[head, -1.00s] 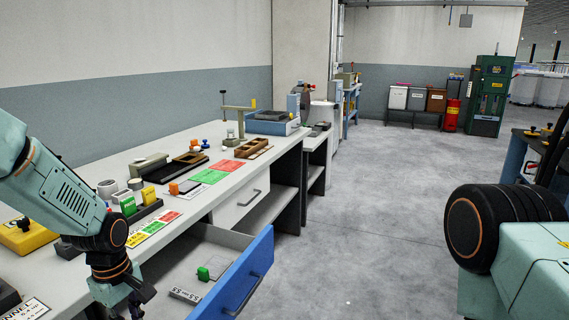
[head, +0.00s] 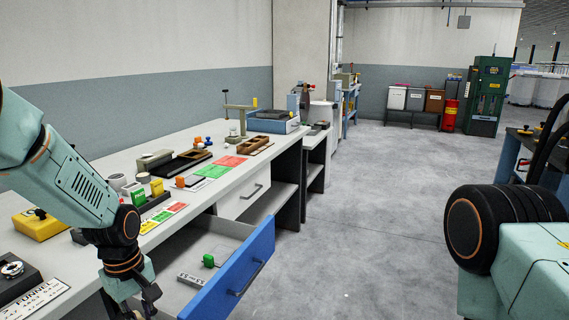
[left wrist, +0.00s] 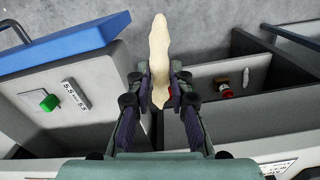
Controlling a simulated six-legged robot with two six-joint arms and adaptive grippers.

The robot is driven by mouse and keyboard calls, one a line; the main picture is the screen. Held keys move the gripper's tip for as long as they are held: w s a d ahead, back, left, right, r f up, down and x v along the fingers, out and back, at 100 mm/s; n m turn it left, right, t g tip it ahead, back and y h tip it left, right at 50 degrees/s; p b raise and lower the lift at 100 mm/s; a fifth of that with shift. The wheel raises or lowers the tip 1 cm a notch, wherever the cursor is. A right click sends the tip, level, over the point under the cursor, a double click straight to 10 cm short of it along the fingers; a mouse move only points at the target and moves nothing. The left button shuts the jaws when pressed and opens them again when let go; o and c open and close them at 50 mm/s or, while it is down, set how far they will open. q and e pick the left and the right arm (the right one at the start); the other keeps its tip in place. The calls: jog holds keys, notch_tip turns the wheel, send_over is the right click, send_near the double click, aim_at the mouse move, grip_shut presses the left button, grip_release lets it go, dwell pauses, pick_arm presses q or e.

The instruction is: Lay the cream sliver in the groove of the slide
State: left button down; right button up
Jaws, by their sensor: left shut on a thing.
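The cream sliver (left wrist: 159,48) is a pale, elongated piece that stands out beyond my left fingertips in the left wrist view. My left gripper (left wrist: 160,88) is shut on its lower part, and the sliver touches nothing else that I can see. In the head view my left gripper (head: 143,302) hangs at the lower left, by the near end of the open drawer (head: 235,283); the sliver cannot be made out there. I cannot tell which thing is the slide, and no groove is clear. My right gripper is not in view.
The drawer holds a green block (left wrist: 49,102) and a grey marked bar (left wrist: 75,93). Right of the gripper in the wrist view, a lower compartment (left wrist: 200,113) holds a reddish item (left wrist: 222,86). Several small items stand on the pale bench (head: 235,182). The floor (head: 360,220) is clear.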

pick_arm(q)
jog(key=s+d+r+m, duration=0.6)
jog(key=s+d+m, duration=0.1)
jog(key=d+m, duration=0.3)
jog(key=shift+d+m, duration=0.2)
jog(key=shift+m, duration=0.4)
jog(key=shift+s+r, duration=0.1)
